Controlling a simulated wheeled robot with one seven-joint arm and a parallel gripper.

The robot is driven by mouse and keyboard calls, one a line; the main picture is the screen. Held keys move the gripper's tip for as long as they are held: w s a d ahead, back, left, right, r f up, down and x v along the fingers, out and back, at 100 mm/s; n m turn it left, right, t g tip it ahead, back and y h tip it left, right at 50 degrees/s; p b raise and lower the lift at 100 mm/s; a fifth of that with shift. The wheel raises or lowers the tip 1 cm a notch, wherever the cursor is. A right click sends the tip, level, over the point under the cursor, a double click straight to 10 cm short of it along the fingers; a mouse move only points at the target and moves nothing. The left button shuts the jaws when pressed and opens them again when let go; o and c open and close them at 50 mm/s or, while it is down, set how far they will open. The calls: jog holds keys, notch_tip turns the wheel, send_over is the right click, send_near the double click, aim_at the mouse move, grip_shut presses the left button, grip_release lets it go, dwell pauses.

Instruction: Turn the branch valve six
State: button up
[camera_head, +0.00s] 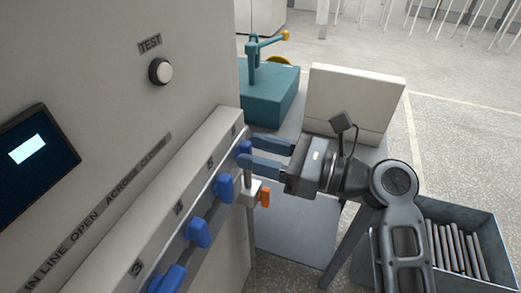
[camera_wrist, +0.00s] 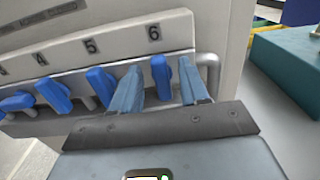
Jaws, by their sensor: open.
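The branch valve six is a blue lever handle (camera_wrist: 162,80) under the label 6 on the pale manifold strip, in the wrist view. My gripper (camera_wrist: 160,66) is open, with one finger on each side of this handle. The left finger stands in the space between handles five and six. Whether either finger touches the handle I cannot tell. In the head view my gripper (camera_head: 249,151) reaches in from the right to the far end of the valve row, and handle six (camera_head: 243,148) is partly hidden by the fingers.
Valve five's blue handle (camera_wrist: 102,86) is close beside my left finger. More blue handles (camera_head: 199,233) run toward the near end. A pipe bend (camera_wrist: 209,70) is just right of handle six. An orange lever (camera_head: 265,196) sits below my gripper. A teal block (camera_head: 270,95) stands behind.

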jog(key=shift+c, duration=0.2)
grip_shut()
jog(key=shift+n, duration=0.3)
jog(key=n, duration=0.5)
jog(key=s+n, duration=0.1)
jog(key=n, duration=0.2)
jog(key=shift+a+f+b, duration=0.15)
jog(key=shift+f+b, duration=0.15)
jog(key=shift+b, duration=0.1)
jog(key=n+b, duration=0.1)
jog(key=n, duration=0.1)
jog(key=n+b, duration=0.2)
jog(key=n, duration=0.1)
jog(key=shift+s+a+f+n, duration=0.1)
jog(key=shift+s+f+n, duration=0.05)
jog(key=shift+f+n, duration=0.2)
jog(key=shift+f+n+b, duration=0.15)
jog(key=shift+n+b, duration=1.15)
jog(key=shift+n, duration=0.55)
jog(key=shift+s, duration=0.1)
